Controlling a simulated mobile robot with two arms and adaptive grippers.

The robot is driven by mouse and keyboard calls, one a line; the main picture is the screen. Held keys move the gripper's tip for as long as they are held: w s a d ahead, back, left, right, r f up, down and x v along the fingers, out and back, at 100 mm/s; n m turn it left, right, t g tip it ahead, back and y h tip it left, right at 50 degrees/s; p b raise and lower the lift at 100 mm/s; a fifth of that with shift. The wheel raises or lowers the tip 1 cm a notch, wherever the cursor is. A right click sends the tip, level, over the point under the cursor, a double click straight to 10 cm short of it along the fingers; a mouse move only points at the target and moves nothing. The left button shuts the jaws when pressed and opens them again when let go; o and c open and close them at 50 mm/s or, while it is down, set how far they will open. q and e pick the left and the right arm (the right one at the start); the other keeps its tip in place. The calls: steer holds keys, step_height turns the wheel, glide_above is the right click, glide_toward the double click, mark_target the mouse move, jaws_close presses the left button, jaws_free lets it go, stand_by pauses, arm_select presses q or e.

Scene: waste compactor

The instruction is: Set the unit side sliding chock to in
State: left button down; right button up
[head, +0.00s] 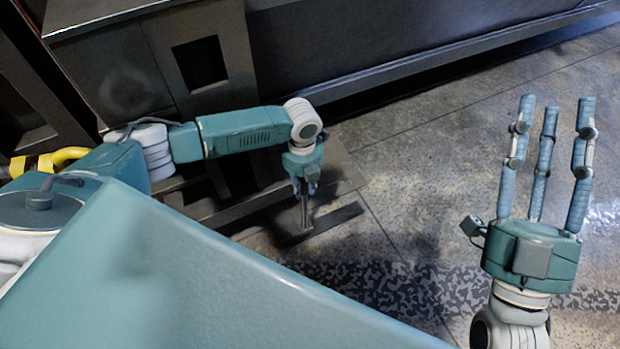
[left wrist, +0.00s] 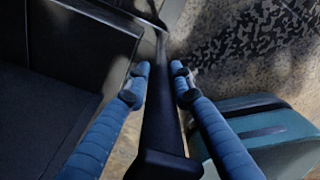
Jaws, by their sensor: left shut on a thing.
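The sliding chock seems to be the dark metal piece with an upright bar handle (head: 305,214) low beside the unit, by a flat dark plate (head: 337,217) at floor level. My left gripper (head: 306,187) points down over the bar and is shut on it. In the left wrist view the dark bar (left wrist: 161,125) runs between the two blue fingers (left wrist: 159,68). How the bar joins the chock is partly hidden. My right gripper (head: 552,108) is open and empty, its three fingers spread apart over the floor at right, far from the chock.
The dark metal unit (head: 140,65) with a square opening fills the upper left, and its long side runs to the upper right. Dark floor-level framing (head: 240,203) lies under my left arm. The tiled floor (head: 420,150) between the grippers is clear.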

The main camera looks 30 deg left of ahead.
arm_select(q)
steer(key=shift+s+a+f, duration=0.1)
steer(key=shift+s+a, duration=0.3)
steer(key=shift+a, duration=0.2)
arm_select(e)
steer(key=w+f+g, duration=0.2)
steer(key=f, duration=0.1)
steer(key=shift+f+h, duration=0.15)
steer(key=shift+h, duration=0.15)
arm_select(q)
steer(key=c, duration=1.5)
jaws_free()
arm_select(e)
steer(key=shift+a, duration=0.2)
arm_select(q)
steer(key=shift+w+d+r, duration=0.1)
steer(key=shift+d+r, duration=0.05)
steer(key=shift+r, duration=3.9)
arm_select(e)
steer(key=shift+d, duration=0.1)
arm_select(q)
steer(key=shift+s+f, duration=0.1)
steer(key=shift+s, duration=0.1)
